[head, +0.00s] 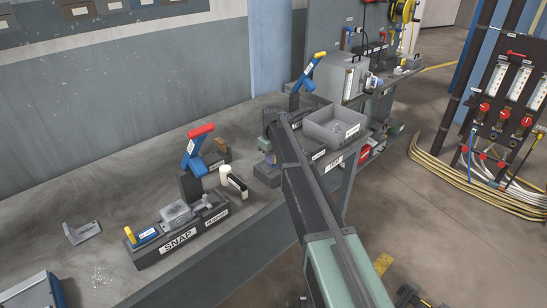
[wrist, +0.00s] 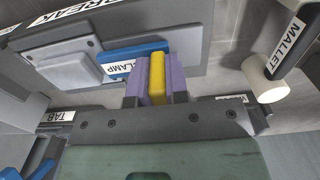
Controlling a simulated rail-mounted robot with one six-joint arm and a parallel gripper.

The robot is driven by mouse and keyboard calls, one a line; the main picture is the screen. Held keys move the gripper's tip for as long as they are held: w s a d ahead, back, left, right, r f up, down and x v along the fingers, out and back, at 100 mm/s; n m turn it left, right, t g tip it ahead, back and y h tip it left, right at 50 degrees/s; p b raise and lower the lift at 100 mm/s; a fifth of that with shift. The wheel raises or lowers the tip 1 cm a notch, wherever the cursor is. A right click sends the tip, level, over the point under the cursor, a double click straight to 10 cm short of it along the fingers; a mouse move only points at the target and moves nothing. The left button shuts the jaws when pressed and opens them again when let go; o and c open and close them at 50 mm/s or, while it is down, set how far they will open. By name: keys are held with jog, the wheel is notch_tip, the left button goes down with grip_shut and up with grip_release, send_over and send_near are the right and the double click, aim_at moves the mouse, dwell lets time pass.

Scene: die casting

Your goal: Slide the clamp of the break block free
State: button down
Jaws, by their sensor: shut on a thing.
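The break block (wrist: 185,28) fills the top of the wrist view, with BREAK lettered on its side. On it, beside a pale grey cast piece (wrist: 68,70), sits the clamp (wrist: 118,65), a blue body labelled CLAMP with a yellow handle (wrist: 157,72). My gripper (wrist: 157,90) is shut on the yellow handle, one purple finger on each side. The clamp is still against the block. In the head view my arm hides most of the break block and the clamp; a dark block end (head: 266,175) shows beside it.
A mallet (wrist: 275,80) with a white head lies close to the right of my gripper. In the head view a SNAP block (head: 170,250) stands at the bench's front left, with a red-handled lever (head: 200,132) behind it. A grey tray (head: 348,133) sits right of my arm.

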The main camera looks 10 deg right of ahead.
aim_at(266, 168)
jog(key=shift+s+a, duration=0.4)
jog(key=shift+a, duration=0.25)
jog(key=shift+s+a, duration=0.4)
jog(key=shift+a, duration=0.2)
jog(key=c, duration=1.1)
grip_release()
jog(key=shift+a, duration=0.15)
jog(key=shift+r, duration=0.1)
notch_tip(266, 168, up, 11)
jog(key=p, duration=1.1)
jog(key=shift+f, duration=0.2)
